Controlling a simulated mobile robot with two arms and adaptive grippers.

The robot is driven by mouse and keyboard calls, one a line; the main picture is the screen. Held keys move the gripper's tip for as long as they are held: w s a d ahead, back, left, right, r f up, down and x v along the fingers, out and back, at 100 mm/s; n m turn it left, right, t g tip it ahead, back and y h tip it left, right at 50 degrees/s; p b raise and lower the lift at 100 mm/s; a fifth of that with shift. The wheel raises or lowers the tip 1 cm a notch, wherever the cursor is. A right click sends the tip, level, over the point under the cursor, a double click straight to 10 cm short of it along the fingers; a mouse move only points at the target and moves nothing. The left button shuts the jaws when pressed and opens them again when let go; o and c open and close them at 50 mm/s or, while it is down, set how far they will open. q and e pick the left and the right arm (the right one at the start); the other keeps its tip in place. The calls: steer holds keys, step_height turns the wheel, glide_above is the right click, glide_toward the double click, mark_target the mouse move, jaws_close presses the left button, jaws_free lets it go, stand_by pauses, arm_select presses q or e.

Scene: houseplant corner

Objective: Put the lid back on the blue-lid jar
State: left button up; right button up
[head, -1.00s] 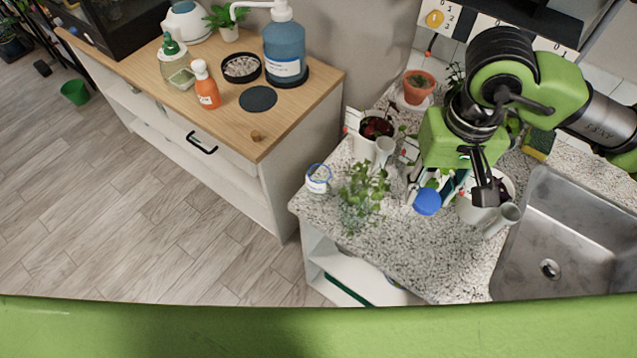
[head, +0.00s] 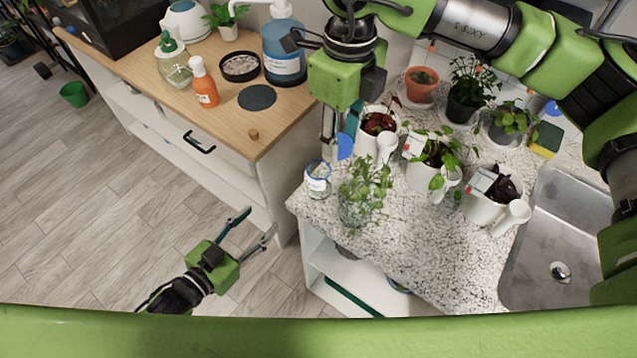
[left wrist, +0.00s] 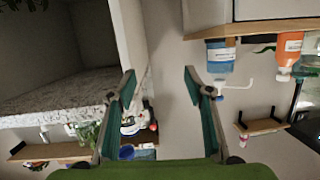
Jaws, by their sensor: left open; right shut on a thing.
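The jar (head: 318,182) is a small clear jar with a white label and a blue ring at its mouth. It stands upright at the counter's left corner, without its lid. My right gripper (head: 332,140) is above the jar, shut on the blue lid (head: 344,146). The lid is tilted, shows its blue face, and is just above and right of the jar's mouth, apart from it. The arm and fingers partly hide it. My left gripper (head: 262,222) is open and empty over the floor, left of the counter; its fingers also show in the left wrist view (left wrist: 160,82).
A leafy plant in a glass (head: 362,195) stands close right of the jar. A sink (head: 555,240) is at right. The wooden cabinet (head: 290,118) with bottles is at left. The counter's front middle is clear.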

mark_target(320, 175)
arm_select(q)
steer(key=s+d+r+m+h, duration=0.1)
steer(key=s+d+r+h, duration=0.1)
steer(key=r, duration=0.4)
steer(key=s+d+r+h, duration=0.1)
steer(key=d+r+h, duration=0.1)
steer(key=d+r, duration=0.2)
step_height(320, 175, up, 3)
steer(key=shift+s+d+f+m+h+b, duration=0.15)
steer(key=shift+s+d+m+h+b, duration=0.15)
steer(key=shift+s+m, duration=0.1)
arm_select(e)
steer(key=a+m, duration=0.1)
steer(key=m, duration=0.1)
steer(key=a+m, duration=0.1)
steer(key=m, duration=0.1)
steer(key=w+a+r+m, duration=0.1)
steer(key=m, duration=0.1)
steer(key=shift+a, duration=0.3)
arm_select(q)
steer(key=shift+w, duration=0.1)
steer(key=x, duration=1.2)
steer(key=shift+a, duration=0.1)
steer(key=shift+c, duration=0.3)
jaws_close()
arm_select(e)
steer(key=shift+f, duration=2.55)
steer(key=shift+f, duration=0.1)
steer(key=shift+f, duration=0.8)
